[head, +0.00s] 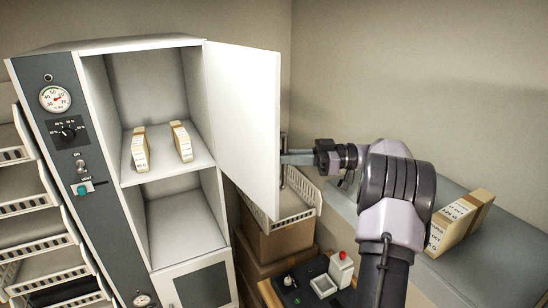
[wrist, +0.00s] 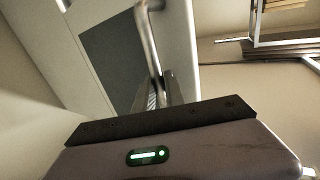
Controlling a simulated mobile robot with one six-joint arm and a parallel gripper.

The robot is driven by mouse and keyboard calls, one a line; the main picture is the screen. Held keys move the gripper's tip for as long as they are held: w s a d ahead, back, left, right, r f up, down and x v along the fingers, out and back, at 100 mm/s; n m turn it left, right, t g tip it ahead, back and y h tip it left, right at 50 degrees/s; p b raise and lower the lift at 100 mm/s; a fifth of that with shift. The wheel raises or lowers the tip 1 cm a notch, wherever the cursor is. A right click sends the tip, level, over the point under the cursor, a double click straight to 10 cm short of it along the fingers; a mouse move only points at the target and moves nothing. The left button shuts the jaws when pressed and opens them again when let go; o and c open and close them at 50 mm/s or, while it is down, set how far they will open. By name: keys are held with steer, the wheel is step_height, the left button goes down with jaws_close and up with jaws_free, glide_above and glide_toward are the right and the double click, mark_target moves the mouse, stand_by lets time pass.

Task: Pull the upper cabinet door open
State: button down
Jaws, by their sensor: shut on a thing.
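The upper cabinet door (head: 243,110) stands wide open, swung out to the right, with its plain white inner face showing in the head view. Its outer face, with a grey panel (wrist: 110,55), shows in the wrist view. My gripper (head: 291,157) is at the outer side of the door, just past its free edge. Its fingers (wrist: 161,92) are shut on the metal bar handle (wrist: 148,45). The cabinet (head: 145,85) shows its open upper space. The door hides part of the handle in the head view.
Two small labelled packets (head: 182,141) stand on the cabinet's shelf; the space below is empty. A wire basket (head: 292,210) on brown boxes sits behind the door. A control box with a red button (head: 341,256) is below my arm. A packet (head: 460,221) rests on the grey surface at right.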

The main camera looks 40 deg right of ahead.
steer(key=shift+w+d+r+n+g+y, duration=0.15)
steer(key=shift+d+n+g+y, duration=0.1)
steer(key=shift+d, duration=0.35)
steer(key=shift+w+d+n+g+y, duration=0.15)
steer(key=shift+d+g, duration=0.1)
steer(key=shift+d, duration=0.35)
steer(key=c, duration=1.7)
jaws_free()
steer(key=o, duration=0.3)
steer(key=shift+w+a, duration=0.1)
steer(key=shift+w, duration=0.05)
